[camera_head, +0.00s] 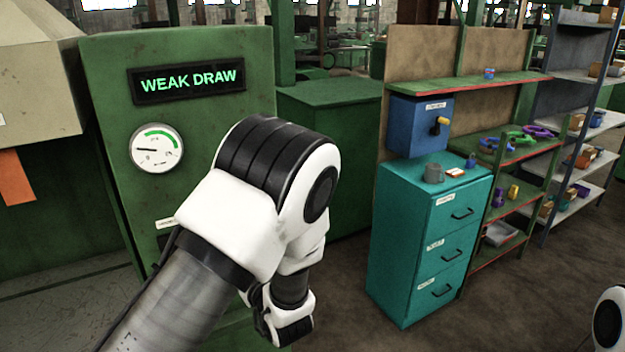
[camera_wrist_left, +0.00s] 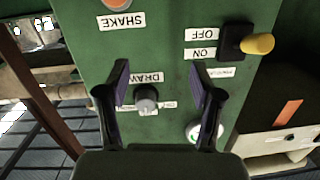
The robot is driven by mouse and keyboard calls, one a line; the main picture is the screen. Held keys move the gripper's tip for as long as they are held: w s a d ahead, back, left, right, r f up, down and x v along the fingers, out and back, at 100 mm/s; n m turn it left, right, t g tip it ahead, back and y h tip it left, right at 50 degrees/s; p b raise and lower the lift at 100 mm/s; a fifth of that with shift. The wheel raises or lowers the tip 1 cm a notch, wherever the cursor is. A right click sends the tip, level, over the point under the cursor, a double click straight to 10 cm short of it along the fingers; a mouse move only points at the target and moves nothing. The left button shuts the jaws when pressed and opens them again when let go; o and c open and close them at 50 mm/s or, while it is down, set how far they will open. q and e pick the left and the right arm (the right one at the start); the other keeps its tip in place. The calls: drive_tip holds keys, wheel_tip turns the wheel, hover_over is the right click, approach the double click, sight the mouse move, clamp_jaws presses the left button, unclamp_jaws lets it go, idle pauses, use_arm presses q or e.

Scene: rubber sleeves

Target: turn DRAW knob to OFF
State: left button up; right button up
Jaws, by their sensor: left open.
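The DRAW knob (camera_wrist_left: 147,98) is a small dark round knob with a grey face on the green machine panel, in the left wrist view. The DRAW label (camera_wrist_left: 146,78) beside it appears upside down. My left gripper (camera_wrist_left: 160,82) is open, its two fingers apart on either side of the knob; I cannot tell whether they touch it. The small labels around the knob are too blurred to read. In the head view my left arm hides the knob and the gripper. The green machine (camera_head: 100,110) carries a lit display (camera_head: 188,81) reading WEAK DRAW.
A black lever switch with a yellow end (camera_wrist_left: 258,44) sits near OFF and ON labels. An orange button (camera_wrist_left: 115,3) has a SHAKE label. A round gauge (camera_head: 156,148) is below the display. A teal drawer cabinet (camera_head: 400,240) and shelves stand right.

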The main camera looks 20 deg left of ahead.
use_arm(q)
wheel_tip(320, 180, up, 11)
drive_tip(key=w+d+t+p, duration=0.1)
drive_tip(key=w+d+p, duration=0.1)
drive_tip(key=x, duration=0.8)
drive_tip(key=shift+b, duration=0.3)
use_arm(e)
drive_tip(key=r, duration=0.3)
drive_tip(key=shift+s+r, duration=0.15)
drive_tip(key=shift+s, duration=0.1)
use_arm(q)
drive_tip(key=shift+d+r, duration=0.1)
drive_tip(key=shift+r, duration=0.05)
drive_tip(key=c, duration=1.1)
